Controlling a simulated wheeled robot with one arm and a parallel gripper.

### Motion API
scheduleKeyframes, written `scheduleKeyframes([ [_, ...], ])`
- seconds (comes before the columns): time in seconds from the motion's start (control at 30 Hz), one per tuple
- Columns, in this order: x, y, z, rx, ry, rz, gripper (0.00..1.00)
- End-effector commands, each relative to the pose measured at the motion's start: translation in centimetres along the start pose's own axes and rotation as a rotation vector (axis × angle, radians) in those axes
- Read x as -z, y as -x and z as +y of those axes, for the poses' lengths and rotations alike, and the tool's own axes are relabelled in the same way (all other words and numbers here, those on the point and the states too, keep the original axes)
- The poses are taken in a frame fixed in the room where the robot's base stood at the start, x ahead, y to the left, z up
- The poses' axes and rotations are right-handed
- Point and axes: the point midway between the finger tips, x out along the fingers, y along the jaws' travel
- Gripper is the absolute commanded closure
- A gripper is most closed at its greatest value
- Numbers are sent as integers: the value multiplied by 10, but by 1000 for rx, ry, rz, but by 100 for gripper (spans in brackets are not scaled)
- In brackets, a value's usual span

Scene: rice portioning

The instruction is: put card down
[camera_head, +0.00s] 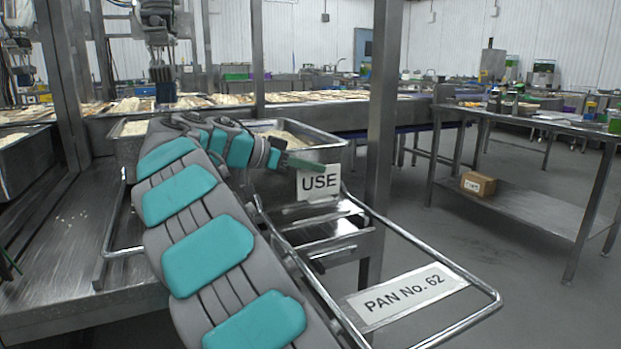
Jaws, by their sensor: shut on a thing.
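A white card reading "USE" (319,182) is upright in front of the metal rice pan. My gripper (305,164) reaches in from the left and is shut on the card's upper edge. The card's lower edge is close to a metal rack; I cannot tell whether it touches. A white label reading "PAN No. 62" (408,296) lies on the wire frame (489,291) at the lower right. My arm hides part of the pan and the rack behind it.
A large pan of rice (325,155) stands behind my gripper. A steel post (381,120) rises right of the card. A steel table (560,124) with a cardboard box (478,184) on its lower shelf stands at right. The floor between is clear.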

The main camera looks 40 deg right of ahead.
Motion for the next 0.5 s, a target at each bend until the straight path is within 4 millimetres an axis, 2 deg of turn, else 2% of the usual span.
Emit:
scheduleKeyframes([
  [0.27,-2,0,-8,-2,0,-1,100],
  [0.5,-23,-7,-8,0,1,0,100],
])
